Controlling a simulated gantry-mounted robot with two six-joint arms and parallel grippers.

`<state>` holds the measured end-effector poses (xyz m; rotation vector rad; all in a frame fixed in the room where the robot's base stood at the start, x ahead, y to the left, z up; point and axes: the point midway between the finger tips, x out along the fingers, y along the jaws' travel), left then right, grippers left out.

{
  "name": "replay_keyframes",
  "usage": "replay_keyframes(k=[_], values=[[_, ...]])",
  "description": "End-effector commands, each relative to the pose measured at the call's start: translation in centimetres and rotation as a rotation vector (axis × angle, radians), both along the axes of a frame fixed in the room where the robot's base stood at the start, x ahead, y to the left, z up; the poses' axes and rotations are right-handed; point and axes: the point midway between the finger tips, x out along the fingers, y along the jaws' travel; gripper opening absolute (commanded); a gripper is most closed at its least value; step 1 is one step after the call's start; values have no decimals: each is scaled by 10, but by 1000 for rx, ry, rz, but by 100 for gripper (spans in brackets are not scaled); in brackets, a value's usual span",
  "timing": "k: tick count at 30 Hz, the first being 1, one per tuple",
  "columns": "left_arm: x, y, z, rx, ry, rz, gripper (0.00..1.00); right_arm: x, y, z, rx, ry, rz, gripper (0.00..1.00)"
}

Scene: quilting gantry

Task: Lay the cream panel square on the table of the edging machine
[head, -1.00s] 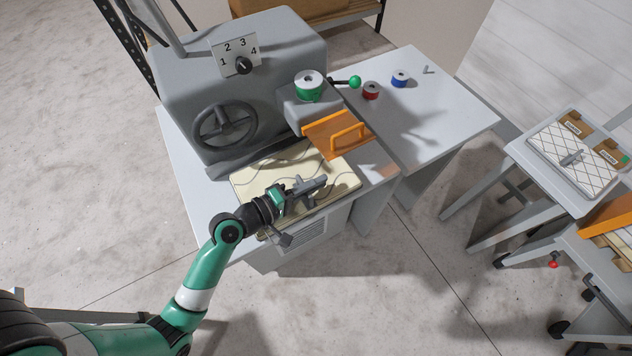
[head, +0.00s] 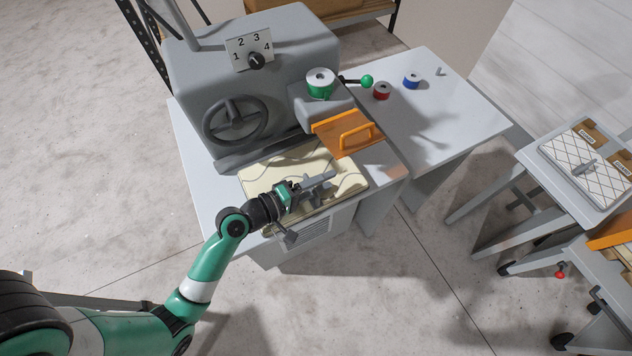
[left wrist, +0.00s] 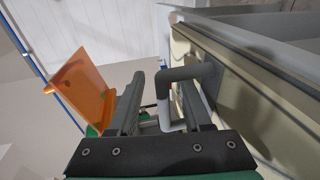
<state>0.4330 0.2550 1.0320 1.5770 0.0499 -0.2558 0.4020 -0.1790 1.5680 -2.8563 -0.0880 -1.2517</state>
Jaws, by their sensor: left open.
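The cream panel (head: 268,168), with dark wavy lines, lies on the table (head: 196,187) of the edging machine (head: 250,75), in front of the handwheel. Its back edge runs roughly along the machine body; I cannot tell if it is exactly square. My left gripper (head: 318,186) is over the panel and hides its middle and part of its front. In the left wrist view the gripper (left wrist: 158,95) is open, and a grey bent handle (left wrist: 182,74) shows between its fingers. The panel's cream surface (left wrist: 250,105) is at the right there. My right gripper is out of view.
An orange guard (head: 335,128) stands by the panel's back right; it also shows in the left wrist view (left wrist: 80,88). Green, red (head: 381,91) and blue (head: 411,81) spools are behind it. A quilted panel (head: 585,165) lies on a stand at right.

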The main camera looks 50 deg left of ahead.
Motion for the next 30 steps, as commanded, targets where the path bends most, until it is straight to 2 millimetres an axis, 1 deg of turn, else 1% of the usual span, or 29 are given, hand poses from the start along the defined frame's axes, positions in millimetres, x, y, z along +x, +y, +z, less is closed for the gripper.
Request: replay_keyframes(k=[5, 8, 11, 16, 17, 18, 21, 25, 30], values=[[-6, 1, 0, -2, 1, 1, 49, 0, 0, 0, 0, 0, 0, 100], [-20, 4, 3, -1, 2, 4, 49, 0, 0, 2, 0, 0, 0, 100], [-42, 7, 7, -2, 2, 7, 49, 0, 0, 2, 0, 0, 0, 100], [-88, 13, 17, -2, 1, 10, 49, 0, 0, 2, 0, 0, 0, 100], [-91, 13, 25, -3, 5, 6, 49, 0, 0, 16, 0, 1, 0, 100], [-95, 14, 28, -4, 10, 3, 49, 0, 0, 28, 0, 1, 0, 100], [-104, 15, 28, -3, 8, 0, 49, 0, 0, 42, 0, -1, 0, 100], [-111, 15, 26, -1, 2, 1, 49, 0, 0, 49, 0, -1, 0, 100], [-113, 15, 23, 1, -2, 0, 49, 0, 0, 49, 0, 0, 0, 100]])
